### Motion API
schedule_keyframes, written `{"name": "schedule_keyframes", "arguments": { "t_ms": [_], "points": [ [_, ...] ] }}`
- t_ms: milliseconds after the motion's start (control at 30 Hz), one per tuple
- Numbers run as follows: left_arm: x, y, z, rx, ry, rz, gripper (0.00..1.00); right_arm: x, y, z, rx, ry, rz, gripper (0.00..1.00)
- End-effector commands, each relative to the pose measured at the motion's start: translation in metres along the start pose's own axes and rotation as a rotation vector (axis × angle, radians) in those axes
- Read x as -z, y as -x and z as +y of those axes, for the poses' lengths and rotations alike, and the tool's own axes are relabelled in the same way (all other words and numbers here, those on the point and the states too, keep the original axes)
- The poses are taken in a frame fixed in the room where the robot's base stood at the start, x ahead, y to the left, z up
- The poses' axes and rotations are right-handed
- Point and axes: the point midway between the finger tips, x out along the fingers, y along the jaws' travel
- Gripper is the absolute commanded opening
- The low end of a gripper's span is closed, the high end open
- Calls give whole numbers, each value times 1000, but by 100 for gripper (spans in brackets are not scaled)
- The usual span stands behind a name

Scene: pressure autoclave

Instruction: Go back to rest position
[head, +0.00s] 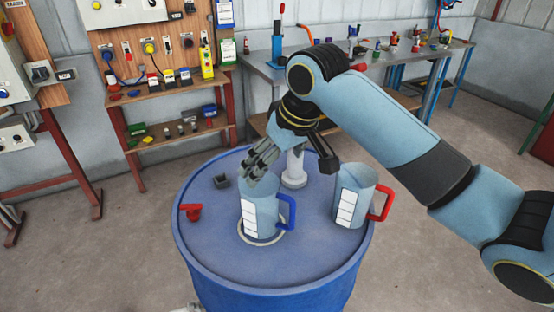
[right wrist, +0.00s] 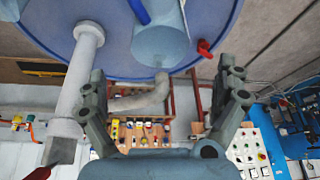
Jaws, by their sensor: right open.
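My right gripper (head: 257,167) reaches in from the right and hovers above the blue drum (head: 200,262), close to the rim of a light blue jug with a blue handle (head: 262,217). In the right wrist view its fingers (right wrist: 167,88) are spread with nothing between them, and the blue-handled jug (right wrist: 162,45) stands beyond the tips. That jug stands upright on a pale ring on the drum top. A second light blue jug, with a red handle (head: 350,200), stands to its right. My left gripper is not in view.
A white post (head: 294,168) rises from the drum behind the jugs, close to my right gripper. A red valve-like part (head: 191,212) and a small grey part (head: 222,181) are on the drum's left side. A workbench (head: 262,72) with tools stands behind.

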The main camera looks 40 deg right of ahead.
Motion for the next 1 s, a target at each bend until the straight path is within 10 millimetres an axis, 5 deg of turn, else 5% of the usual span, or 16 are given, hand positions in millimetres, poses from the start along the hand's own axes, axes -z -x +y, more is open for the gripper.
{"name": "schedule_keyframes", "arguments": {
  "t_ms": [200, 733, 867, 1000],
  "points": [
    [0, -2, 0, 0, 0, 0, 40, 0, 16, 0, -1, 0, 0, 100],
    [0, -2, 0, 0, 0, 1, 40, -1, 16, -1, 0, 1, -1, 100],
    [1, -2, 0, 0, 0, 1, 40, -28, 14, -10, -3, 21, -14, 100],
    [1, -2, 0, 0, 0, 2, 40, -81, 19, -26, -19, 58, -32, 100]
  ]
}}
